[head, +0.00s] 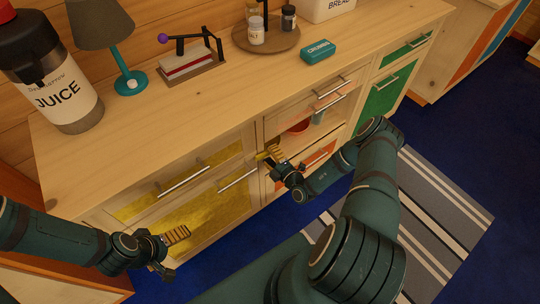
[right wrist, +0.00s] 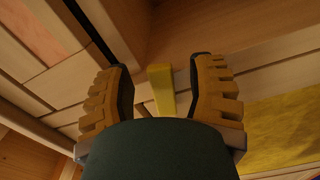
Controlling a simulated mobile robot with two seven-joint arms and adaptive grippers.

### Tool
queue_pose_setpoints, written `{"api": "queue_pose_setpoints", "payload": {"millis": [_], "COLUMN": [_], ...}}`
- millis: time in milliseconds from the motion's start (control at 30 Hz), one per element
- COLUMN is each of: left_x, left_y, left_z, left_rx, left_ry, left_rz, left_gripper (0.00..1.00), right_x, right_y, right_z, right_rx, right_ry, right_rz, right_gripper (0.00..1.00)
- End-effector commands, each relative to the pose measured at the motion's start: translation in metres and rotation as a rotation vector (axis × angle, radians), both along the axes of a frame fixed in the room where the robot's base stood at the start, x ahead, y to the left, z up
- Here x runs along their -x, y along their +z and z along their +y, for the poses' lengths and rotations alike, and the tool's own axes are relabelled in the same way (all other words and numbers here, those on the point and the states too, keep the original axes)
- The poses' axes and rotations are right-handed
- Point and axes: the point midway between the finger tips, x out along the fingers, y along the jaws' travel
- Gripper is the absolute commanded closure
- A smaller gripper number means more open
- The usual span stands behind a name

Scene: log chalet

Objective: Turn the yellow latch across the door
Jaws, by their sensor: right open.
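The yellow latch (right wrist: 162,88) is a short flat bar on the cabinet's wooden frame, between my right gripper's two fingers in the right wrist view. In the head view a bit of the latch (head: 262,156) shows at the fingertips. My right gripper (head: 271,160) is open at the cabinet front; the right wrist view (right wrist: 162,85) shows a gap on each side of the latch. The yellow door (head: 195,217) is beside it, to the left, and looks closed. My left gripper (head: 172,252) is open and empty, in front of the yellow door's lower left.
The countertop (head: 200,110) holds a juice dispenser (head: 60,95), a lamp (head: 105,30), a punch-like device (head: 190,62), a teal box (head: 319,51) and a round tray (head: 268,42) with jars. An orange bowl (head: 299,128) sits in the cabinet. A striped rug (head: 440,215) covers the floor.

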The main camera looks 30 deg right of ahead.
Motion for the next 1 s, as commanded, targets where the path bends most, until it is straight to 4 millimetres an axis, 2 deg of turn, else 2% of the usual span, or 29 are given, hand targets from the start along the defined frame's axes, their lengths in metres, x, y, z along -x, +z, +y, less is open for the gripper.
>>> {"api": "queue_pose_setpoints", "payload": {"millis": [267, 300, 433, 467, 767, 1000], "left_x": [-0.0001, -0.0001, 0.0000, 0.0000, 0.0001, 0.0017], "left_y": [-0.0001, -0.0001, -0.0001, -0.0001, 0.0011, 0.0094], "left_z": [0.0000, 0.0000, 0.0000, 0.0000, 0.0000, -0.0002], "left_rx": [0.000, 0.000, 0.000, 0.000, 0.000, 0.001], "left_ry": [0.000, 0.000, 0.000, 0.000, 0.000, 0.000], "left_rz": [0.000, 0.000, 0.000, 0.000, 0.000, 0.004], "left_gripper": [0.00, 0.00, 0.00, 0.00, 0.00, 0.00], "right_x": [-0.0016, -0.0015, -0.0014, -0.0013, -0.0015, -0.0016], "right_y": [0.0002, 0.0002, 0.0002, 0.0002, 0.0012, 0.0065], "right_z": [0.0002, 0.0002, 0.0002, 0.0001, 0.0001, -0.0001], "right_rx": [0.000, 0.000, 0.000, 0.000, 0.019, 0.187], "right_ry": [0.000, 0.000, 0.000, 0.000, 0.000, -0.001], "right_rz": [0.000, 0.000, 0.000, 0.000, -0.002, -0.015], "right_gripper": [0.45, 0.50, 0.95, 1.00, 1.00, 1.00]}}
